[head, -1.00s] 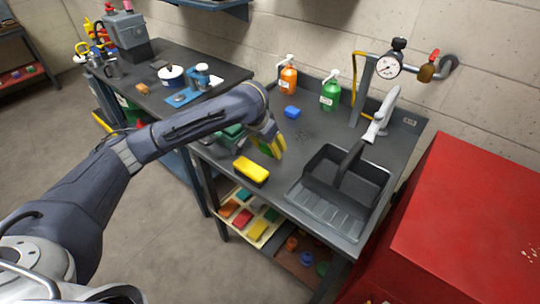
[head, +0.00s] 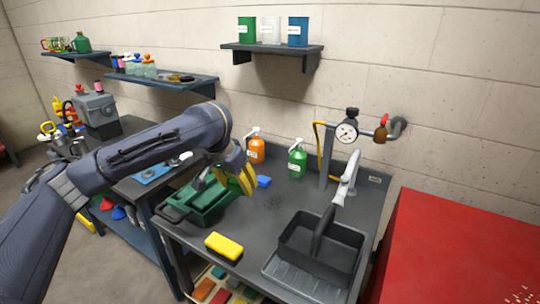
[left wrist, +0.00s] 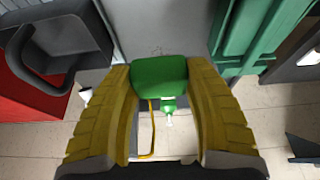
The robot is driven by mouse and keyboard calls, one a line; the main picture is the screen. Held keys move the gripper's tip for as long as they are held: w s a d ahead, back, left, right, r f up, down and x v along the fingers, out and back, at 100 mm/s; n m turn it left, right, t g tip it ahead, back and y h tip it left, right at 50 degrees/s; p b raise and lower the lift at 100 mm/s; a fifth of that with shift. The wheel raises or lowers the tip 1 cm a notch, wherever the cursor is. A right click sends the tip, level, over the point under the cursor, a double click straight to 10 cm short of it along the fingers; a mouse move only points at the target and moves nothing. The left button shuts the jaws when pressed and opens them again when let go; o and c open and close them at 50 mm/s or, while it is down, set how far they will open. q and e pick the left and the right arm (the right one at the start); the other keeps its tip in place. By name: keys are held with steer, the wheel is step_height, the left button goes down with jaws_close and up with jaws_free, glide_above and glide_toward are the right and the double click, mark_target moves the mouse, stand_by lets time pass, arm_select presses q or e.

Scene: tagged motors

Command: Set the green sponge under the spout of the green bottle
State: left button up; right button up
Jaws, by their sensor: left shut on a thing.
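My left gripper (head: 243,181) is shut on the green sponge, with its yellow fingers on either side. In the left wrist view the green sponge (left wrist: 160,78) sits between the fingertips; in the head view the fingers mostly hide it. The green bottle (head: 297,160) with a white pump spout stands at the back of the worktop, right of the gripper and apart from it. It also shows beyond the sponge in the left wrist view (left wrist: 168,104). My right gripper is not in view.
A blue sponge (head: 264,181) lies left of the green bottle, near the orange bottle (head: 257,151). A yellow sponge (head: 223,246) lies at the front edge. The worktop before the bottle is clear.

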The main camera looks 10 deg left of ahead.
arm_select(q)
steer(key=shift+r+n, duration=0.15)
steer(key=shift+n, duration=0.25)
steer(key=shift+s+d+n+y, duration=0.1)
steer(key=shift+n+y, duration=0.3)
steer(key=s+f, duration=0.2)
steer(key=s+f+n, duration=0.1)
steer(key=s+f, duration=0.1)
steer(key=f, duration=0.1)
steer(key=s+f+n, duration=0.1)
steer(key=s+f, duration=0.1)
steer(key=f, duration=0.1)
steer(key=shift+s+a+f+y, duration=0.1)
steer(key=shift+s+a+y, duration=0.1)
steer(key=shift+s+y, duration=0.15)
steer(key=s, duration=0.1)
steer(key=s+r, duration=0.1)
steer(key=s, duration=0.1)
steer(key=s+r, duration=0.1)
steer(key=shift+s+r, duration=0.2)
steer(key=shift+s, duration=0.2)
